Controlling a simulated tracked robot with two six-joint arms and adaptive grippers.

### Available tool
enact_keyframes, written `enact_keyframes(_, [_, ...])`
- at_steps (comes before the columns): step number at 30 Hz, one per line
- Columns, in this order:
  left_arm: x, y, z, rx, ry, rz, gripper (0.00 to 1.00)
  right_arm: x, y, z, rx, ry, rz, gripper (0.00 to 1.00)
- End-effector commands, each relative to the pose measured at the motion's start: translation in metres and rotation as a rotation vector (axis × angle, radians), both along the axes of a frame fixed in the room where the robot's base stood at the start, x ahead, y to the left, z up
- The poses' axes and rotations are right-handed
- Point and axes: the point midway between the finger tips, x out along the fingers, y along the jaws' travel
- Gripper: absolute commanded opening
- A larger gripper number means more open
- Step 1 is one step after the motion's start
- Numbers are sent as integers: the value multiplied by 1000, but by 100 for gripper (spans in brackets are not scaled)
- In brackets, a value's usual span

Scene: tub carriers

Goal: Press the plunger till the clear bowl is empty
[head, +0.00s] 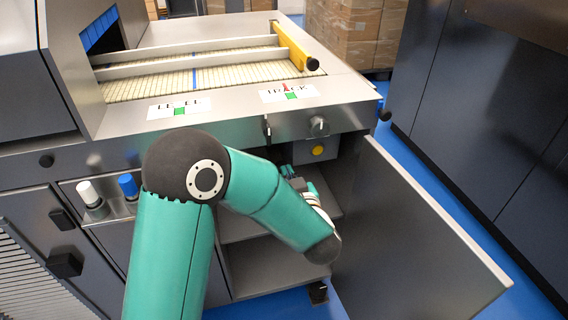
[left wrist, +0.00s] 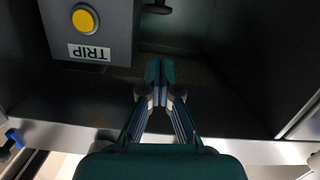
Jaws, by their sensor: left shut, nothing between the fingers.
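My left gripper (head: 295,178) reaches into the open cabinet, partly hidden behind my own arm. In the left wrist view its fingers (left wrist: 161,70) are together, with nothing between them. A grey box with a round yellow button (left wrist: 84,20) and a TRIP label (left wrist: 89,52) hangs to the left of the fingertips, apart from them. The yellow button also shows in the head view (head: 318,150), under the counter. I cannot make out a clear bowl or a piece that is surely the plunger in either view. My right gripper is not in view.
The cabinet door (head: 420,230) stands open to the right. A shelf (head: 255,228) crosses inside the cabinet. Above are a counter with a conveyor (head: 195,82), a yellow bar (head: 293,45) and a knob (head: 319,126). White and blue bottles (head: 90,197) stand at the left.

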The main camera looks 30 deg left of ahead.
Motion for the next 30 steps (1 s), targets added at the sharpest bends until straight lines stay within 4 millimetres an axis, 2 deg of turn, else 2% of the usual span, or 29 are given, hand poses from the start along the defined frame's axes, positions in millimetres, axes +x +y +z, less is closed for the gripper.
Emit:
enact_keyframes(3, [-12,-15,4,1,-1,-3,0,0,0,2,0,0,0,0])
enact_keyframes(9, [-21,-24,6,0,-3,-1,0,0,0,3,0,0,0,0])
enact_keyframes(30, [-21,-25,6,1,-2,-2,0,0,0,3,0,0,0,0])
